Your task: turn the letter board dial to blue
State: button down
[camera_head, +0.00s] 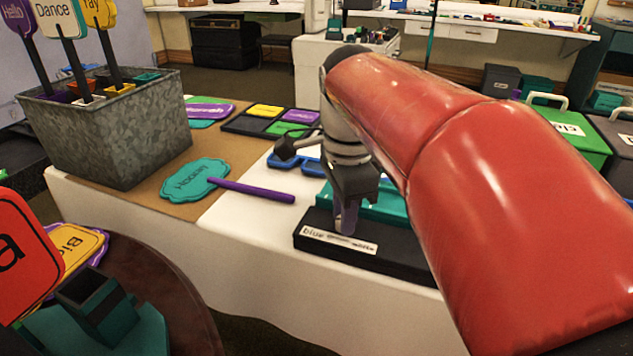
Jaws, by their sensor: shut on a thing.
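The letter board (310,240) is a black base with a teal upright part, at the front edge of the white-covered table. Its front label (340,243) reads "blue" at the left end and what looks like "white" at the right, with small print between. My gripper (346,222) points down onto the board just behind the label. It is shut on a small greyish piece that seems to be the dial. The fingers hide most of it, so I cannot tell where the dial points. My red-sleeved arm hides the right side of the board.
A metal planter (100,130) holding stick signs stands at the left. A teal sign with a purple handle (250,190) lies left of the board. Coloured cards (265,112) and blue pieces lie behind. A round table (180,315) with signs is at the front left. A green bin (568,125) stands right.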

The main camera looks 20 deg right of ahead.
dwell(0.3)
jog(key=c, duration=1.2)
grip_release()
jog(key=shift+c, duration=0.2)
notch_tip(320, 180, up, 8)
jog(key=shift+f, duration=0.1)
